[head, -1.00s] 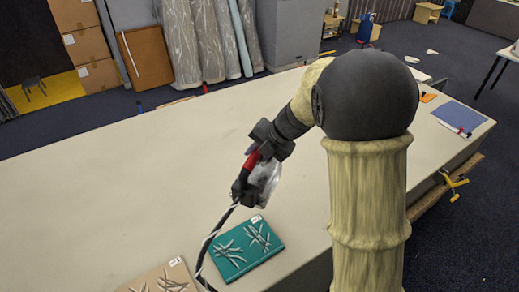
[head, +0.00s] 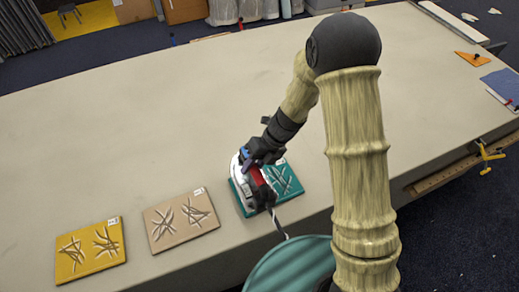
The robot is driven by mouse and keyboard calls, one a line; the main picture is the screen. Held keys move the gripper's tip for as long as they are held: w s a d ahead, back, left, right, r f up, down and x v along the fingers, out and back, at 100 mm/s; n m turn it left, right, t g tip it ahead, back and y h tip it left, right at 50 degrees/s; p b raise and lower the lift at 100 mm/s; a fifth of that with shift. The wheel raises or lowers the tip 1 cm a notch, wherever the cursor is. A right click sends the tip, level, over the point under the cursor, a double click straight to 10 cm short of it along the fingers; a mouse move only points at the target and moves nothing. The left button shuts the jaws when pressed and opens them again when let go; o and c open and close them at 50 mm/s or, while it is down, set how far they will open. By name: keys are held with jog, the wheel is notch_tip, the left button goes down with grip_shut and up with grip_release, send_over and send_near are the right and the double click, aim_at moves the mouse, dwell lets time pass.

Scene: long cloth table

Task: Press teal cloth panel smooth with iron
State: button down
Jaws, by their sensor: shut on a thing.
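The teal cloth panel (head: 293,184) lies on the long table near its front edge. Grey crease marks show on its right part. The iron (head: 240,180), white and grey with a red and black handle, is over the panel's left part and hides it. Whether its soleplate touches the cloth I cannot tell. My gripper (head: 258,166) is shut on the iron's handle. A striped cord hangs from the iron's back toward the table's front edge.
A tan panel (head: 182,219) and a yellow panel (head: 90,250), both creased, lie to the left. An orange piece (head: 473,58) and a blue cloth (head: 503,85) lie at the far right. A yellow clamp (head: 487,156) grips the front edge. The table's middle (head: 170,120) is clear.

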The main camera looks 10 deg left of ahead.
aim_at(251, 183)
jog(key=shift+w+d, duration=0.1)
jog(key=shift+s+f, duration=0.2)
jog(key=shift+s+a+f+b, duration=0.15)
jog(key=shift+a+f+b, duration=0.15)
jog(key=shift+f+b, duration=0.45)
jog(key=shift+d+f+b, duration=0.2)
jog(key=shift+f+b, duration=0.95)
jog(key=shift+b, duration=0.1)
jog(key=shift+f+b, duration=0.55)
jog(key=shift+f, duration=0.1)
jog(key=shift+f+b, duration=0.4)
jog(key=shift+f, duration=0.2)
jog(key=shift+d+f, duration=0.1)
jog(key=shift+f, duration=0.2)
dwell(0.9)
